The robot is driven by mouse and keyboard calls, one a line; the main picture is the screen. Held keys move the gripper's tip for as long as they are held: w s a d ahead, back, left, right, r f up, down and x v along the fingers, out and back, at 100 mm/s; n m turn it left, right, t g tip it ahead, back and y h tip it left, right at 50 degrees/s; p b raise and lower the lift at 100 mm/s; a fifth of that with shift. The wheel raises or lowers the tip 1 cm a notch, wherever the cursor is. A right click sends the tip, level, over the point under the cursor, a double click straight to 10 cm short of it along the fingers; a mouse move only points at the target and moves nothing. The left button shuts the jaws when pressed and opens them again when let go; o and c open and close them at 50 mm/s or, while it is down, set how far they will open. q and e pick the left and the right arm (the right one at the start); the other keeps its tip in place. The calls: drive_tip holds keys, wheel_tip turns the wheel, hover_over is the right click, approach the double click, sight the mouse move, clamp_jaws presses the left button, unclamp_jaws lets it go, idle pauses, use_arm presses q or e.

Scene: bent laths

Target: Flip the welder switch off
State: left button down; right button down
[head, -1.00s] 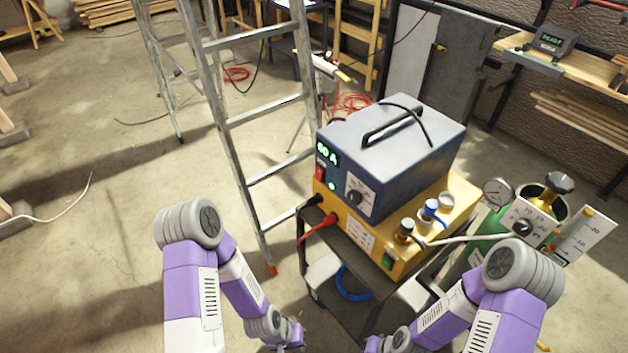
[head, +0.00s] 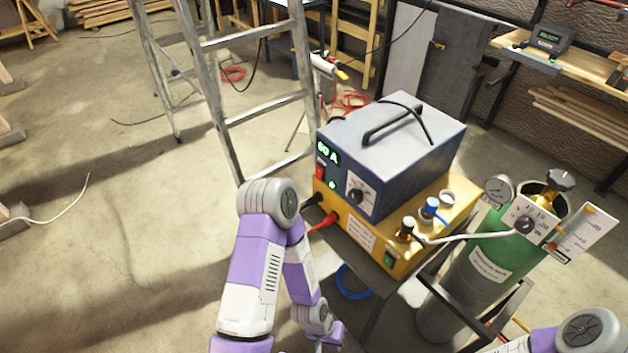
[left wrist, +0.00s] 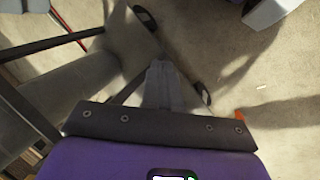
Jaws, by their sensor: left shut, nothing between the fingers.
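The welder is a dark blue-grey box (head: 390,150) with a black handle on top. Its green display reads 60 A. The red welder switch (head: 320,173) is on its front face below the display, with a lit green lamp and a knob beside it. My left arm stands left of and in front of the welder; its hand is low at the bottom edge, below the switch and apart from it. In the left wrist view my left gripper (left wrist: 160,72) is shut and empty, over the floor. My right gripper is out of view; only that arm's elbow shows at bottom right.
The welder sits on a yellow unit (head: 456,205) with a green switch (head: 389,261), on a dark cart. A green gas cylinder (head: 492,262) with a gauge stands right of it. An aluminium ladder (head: 216,95) stands behind left. The floor at left is mostly clear.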

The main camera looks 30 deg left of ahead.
use_arm(q)
drive_tip(key=w+a+r+n+t, duration=0.35)
drive_tip(key=w+a, duration=0.25)
drive_tip(key=w, duration=0.4)
drive_tip(key=n+t+h+p, duration=0.25)
drive_tip(key=n+t, duration=0.45)
drive_tip(key=t, duration=0.4)
approach(317, 177)
drive_tip(key=d+v, duration=0.1)
drive_tip(key=v, duration=0.6)
drive_tip(key=shift+s+a+r, duration=0.25)
drive_tip(key=shift+w, duration=0.15)
drive_tip(key=b+x, duration=0.3)
drive_tip(key=x, duration=0.9)
drive_tip(key=shift+w+d+f, duration=0.1)
drive_tip(key=shift+w+f, duration=0.1)
drive_tip(key=shift+w, duration=0.15)
drive_tip(key=shift+w+d+y+b, duration=0.15)
drive_tip(key=shift+w+y+b, duration=0.15)
drive_tip(key=shift+w, duration=0.25)
